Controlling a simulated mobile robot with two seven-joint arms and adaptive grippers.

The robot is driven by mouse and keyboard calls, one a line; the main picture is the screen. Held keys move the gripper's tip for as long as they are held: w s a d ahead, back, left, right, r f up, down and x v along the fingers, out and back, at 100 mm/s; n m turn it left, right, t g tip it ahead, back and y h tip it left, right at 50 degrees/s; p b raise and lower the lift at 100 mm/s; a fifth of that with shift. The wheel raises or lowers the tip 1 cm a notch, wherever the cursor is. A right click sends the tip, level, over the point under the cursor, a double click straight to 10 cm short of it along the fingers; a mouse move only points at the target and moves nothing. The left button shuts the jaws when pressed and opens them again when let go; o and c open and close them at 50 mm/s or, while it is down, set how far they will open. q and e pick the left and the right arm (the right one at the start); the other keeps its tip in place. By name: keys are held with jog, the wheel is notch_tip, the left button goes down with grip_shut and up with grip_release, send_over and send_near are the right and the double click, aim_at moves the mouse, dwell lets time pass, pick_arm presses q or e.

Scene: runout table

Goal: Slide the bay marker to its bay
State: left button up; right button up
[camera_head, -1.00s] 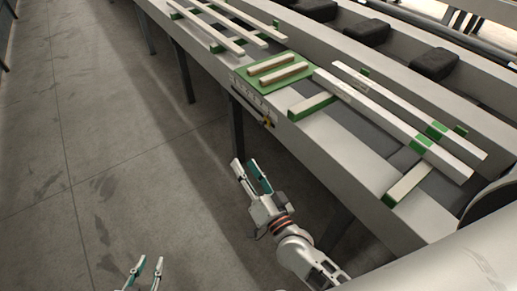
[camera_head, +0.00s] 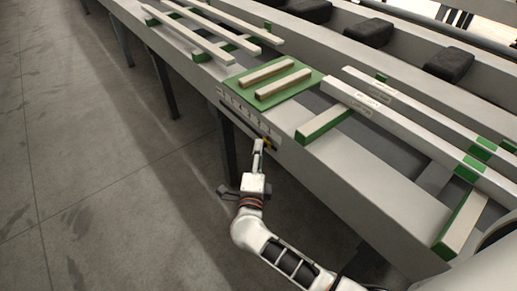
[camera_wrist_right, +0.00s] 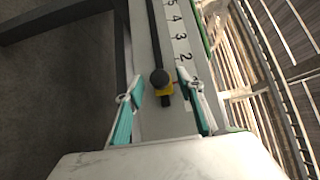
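The bay marker is a yellow slider with a round black knob (camera_wrist_right: 159,77) on a dark rail (camera_wrist_right: 155,35) along the runout table's side. In the head view the yellow marker (camera_head: 269,143) is near the rail's near end. A white number strip (camera_wrist_right: 179,36) beside the rail shows 5, 4, 3 and 2; the marker sits just below the 2 in the wrist view. My right gripper (camera_wrist_right: 160,82) is open, with its teal fingers on either side of the knob and gaps visible. In the head view my right gripper (camera_head: 260,146) is at the marker. My left gripper is out of view.
A green board (camera_head: 293,93) with two wooden strips lies on the table (camera_head: 345,185) above the number strip. Long pale bars (camera_head: 425,115) rest on green-ended supports to the right. Dark table legs (camera_head: 228,145) stand below; the floor at left is clear.

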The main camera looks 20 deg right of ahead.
jog(key=shift+x, duration=1.2)
grip_shut()
